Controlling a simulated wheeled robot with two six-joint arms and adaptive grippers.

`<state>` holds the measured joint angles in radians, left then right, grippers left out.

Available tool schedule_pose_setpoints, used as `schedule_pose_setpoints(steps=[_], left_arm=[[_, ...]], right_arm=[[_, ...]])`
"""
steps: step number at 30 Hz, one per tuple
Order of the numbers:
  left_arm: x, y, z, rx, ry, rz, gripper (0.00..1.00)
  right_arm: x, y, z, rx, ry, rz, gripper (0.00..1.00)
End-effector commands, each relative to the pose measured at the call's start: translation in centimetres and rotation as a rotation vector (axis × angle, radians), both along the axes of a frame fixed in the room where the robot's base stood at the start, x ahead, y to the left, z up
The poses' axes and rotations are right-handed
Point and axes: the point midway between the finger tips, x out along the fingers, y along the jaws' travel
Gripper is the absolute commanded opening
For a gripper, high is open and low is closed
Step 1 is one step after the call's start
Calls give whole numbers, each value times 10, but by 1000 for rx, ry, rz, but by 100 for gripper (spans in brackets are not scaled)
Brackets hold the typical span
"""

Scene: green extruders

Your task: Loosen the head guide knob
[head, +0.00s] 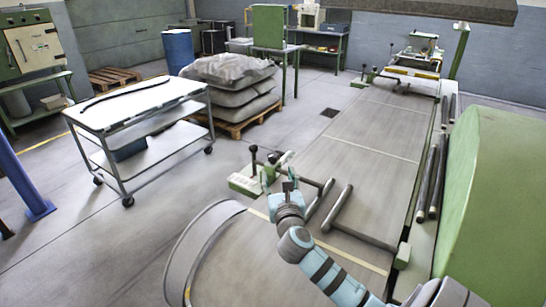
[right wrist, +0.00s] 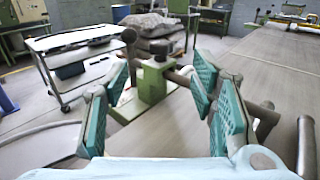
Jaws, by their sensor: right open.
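My right gripper (head: 280,183) is open, at the green guide block (head: 243,183) beside the grey conveyor bed. In the right wrist view its teal-padded fingers (right wrist: 160,82) stand wide apart on either side of the picture. Between them, beyond the tips, is the green block (right wrist: 150,97) with a dark knob (right wrist: 160,50) on top. The knob looks untouched. A ball-ended lever (right wrist: 128,36) stands just left of the knob; it also shows in the head view (head: 254,150). Part of the block is hidden by my gripper in the head view. My left gripper is not in view.
Dark rods (head: 340,208) lie just right of my gripper, over the bed. A curved metal rail (head: 190,245) is at the lower left. A white-topped cart (head: 140,103) and a pallet of grey sacks (head: 230,85) stand farther back. A large green housing (head: 495,190) is at the right.

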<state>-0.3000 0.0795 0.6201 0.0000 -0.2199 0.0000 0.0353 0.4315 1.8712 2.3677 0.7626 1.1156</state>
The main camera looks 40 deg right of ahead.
Motion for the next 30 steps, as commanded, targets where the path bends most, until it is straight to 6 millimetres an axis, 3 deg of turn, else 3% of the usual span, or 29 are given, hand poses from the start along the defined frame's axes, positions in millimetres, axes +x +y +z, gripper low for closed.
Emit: schedule_pose_setpoints(steps=[9, 15, 26, 30], left_arm=[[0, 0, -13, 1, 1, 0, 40], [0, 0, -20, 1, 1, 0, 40], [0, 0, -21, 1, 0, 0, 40], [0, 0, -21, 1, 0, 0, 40]], right_arm=[[64, -42, -1, -2, -3, -2, 52], [92, -61, -1, -2, -1, -1, 52], [100, -66, 1, -3, -1, 1, 52], [100, -66, 1, -3, -1, 1, 32]])
